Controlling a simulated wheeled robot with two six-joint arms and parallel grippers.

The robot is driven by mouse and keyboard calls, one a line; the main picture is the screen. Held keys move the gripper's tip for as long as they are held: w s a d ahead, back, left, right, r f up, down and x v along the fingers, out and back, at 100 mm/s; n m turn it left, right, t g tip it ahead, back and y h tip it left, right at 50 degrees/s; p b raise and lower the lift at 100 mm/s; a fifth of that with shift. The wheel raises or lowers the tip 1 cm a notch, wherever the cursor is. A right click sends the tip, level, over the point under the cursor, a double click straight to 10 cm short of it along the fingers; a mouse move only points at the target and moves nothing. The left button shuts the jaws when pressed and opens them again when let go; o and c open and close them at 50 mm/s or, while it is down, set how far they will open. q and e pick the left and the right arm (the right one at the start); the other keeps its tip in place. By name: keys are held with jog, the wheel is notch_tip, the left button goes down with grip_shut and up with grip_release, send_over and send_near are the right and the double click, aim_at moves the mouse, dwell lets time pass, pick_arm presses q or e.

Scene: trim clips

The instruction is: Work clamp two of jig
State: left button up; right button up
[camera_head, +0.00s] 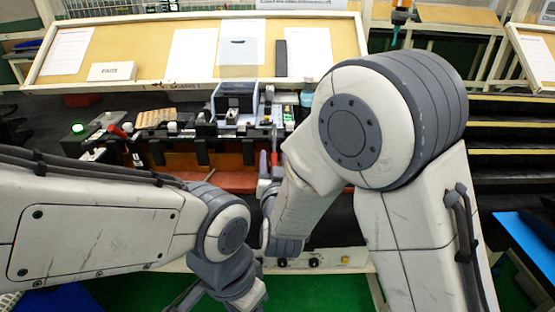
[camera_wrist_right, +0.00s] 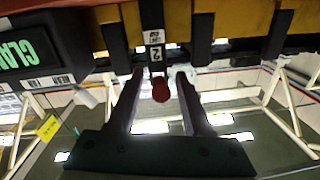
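The jig (camera_head: 205,150) stands on the bench, with dark clamps along an orange-brown front. In the right wrist view, clamp two shows as a dark lever with a red tip (camera_wrist_right: 160,90), under a white label "2" (camera_wrist_right: 155,53). My right gripper (camera_wrist_right: 158,76) is open, with one finger on each side of the red tip. Gaps show between tip and fingers. In the head view the right gripper (camera_head: 269,162) is small and partly hidden by its own arm at the jig's right end. My left gripper (camera_head: 230,292) is low in the head view, its fingers unclear.
A green lamp (camera_head: 78,128) glows left of the jig. A dark panel with green letters (camera_wrist_right: 35,48) sits beside the clamp in the wrist view. A sloped board with papers (camera_head: 190,52) stands behind. A blue bin (camera_head: 525,245) is at the right.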

grip_shut()
dwell(1.2)
